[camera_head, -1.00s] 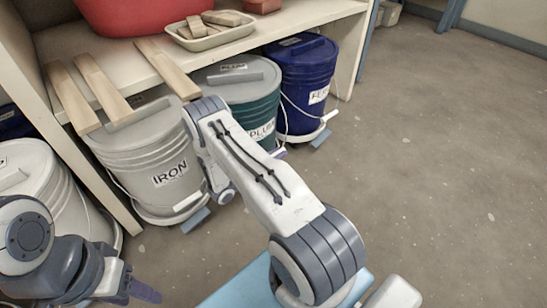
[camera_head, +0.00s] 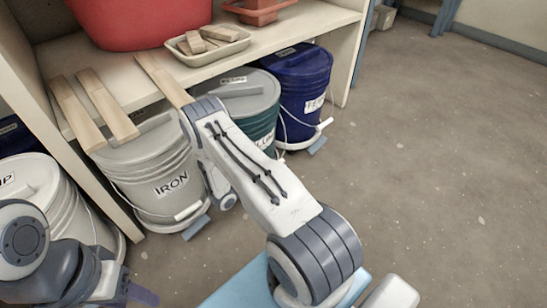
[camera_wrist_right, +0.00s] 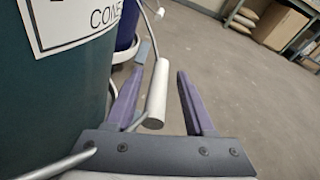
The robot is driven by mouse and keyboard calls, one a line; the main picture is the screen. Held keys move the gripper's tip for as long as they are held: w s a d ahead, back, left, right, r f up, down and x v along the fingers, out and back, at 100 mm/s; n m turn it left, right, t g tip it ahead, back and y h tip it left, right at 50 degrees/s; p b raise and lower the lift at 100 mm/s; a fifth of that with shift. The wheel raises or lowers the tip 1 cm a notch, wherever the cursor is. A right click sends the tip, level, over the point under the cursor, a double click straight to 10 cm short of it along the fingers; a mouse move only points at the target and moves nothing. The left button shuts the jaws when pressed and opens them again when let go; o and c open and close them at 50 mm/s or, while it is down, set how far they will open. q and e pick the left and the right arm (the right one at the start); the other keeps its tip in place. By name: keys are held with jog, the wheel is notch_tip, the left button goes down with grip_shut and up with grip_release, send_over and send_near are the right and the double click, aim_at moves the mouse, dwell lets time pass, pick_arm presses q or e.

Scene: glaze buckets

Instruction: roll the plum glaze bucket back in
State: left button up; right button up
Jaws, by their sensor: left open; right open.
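The plum glaze bucket (camera_head: 262,104) is teal with a grey lid and stands under the shelf between two other buckets. My right arm covers much of its front. In the right wrist view its teal wall (camera_wrist_right: 50,100) and part of a white label fill the left side. My right gripper (camera_wrist_right: 157,88) is open, with a white handle grip (camera_wrist_right: 158,88) on a wire between its purple fingers; I cannot tell whether they touch it. In the head view that gripper is hidden behind my arm. My left gripper (camera_head: 143,295) is at the bottom left, away from the plum bucket.
The white IRON bucket (camera_head: 150,165) stands left of the plum one, a dark blue bucket (camera_head: 305,85) right of it. Another white bucket (camera_head: 40,185) is far left. The shelf (camera_head: 270,37) holds boards, a tray and red tubs. The floor (camera_head: 430,160) on the right is clear.

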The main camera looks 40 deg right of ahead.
pick_arm(q)
notch_tip(320, 180, up, 7)
jog(key=p, duration=0.5)
jog(key=shift+a, duration=0.15)
pick_arm(e)
jog(key=s+d+r+h, duration=0.1)
jog(key=s+d+r, duration=0.1)
jog(key=s+r, duration=0.2)
jog(key=s+d+r+m+h, duration=0.1)
jog(key=s+d+r, duration=0.2)
jog(key=s+r, duration=0.2)
notch_tip(320, 180, up, 3)
jog(key=shift+s+d+g, duration=0.25)
jog(key=shift+d+g, duration=0.05)
jog(key=shift+d, duration=0.05)
jog(key=s+a+f+m+g+y, duration=0.1)
jog(key=s+a+f+y, duration=0.1)
jog(key=a+f+y, duration=0.45)
jog(key=s+a+f+m+g+y, duration=0.1)
jog(key=s+f+y, duration=0.2)
jog(key=f, duration=0.7)
pick_arm(q)
jog(key=shift+r+p, duration=0.9)
jog(key=shift+p, duration=0.05)
pick_arm(e)
jog(key=a, duration=1.2)
jog(key=shift+a+n, duration=0.3)
jog(key=shift+n, duration=0.1)
jog(key=shift+h, duration=0.25)
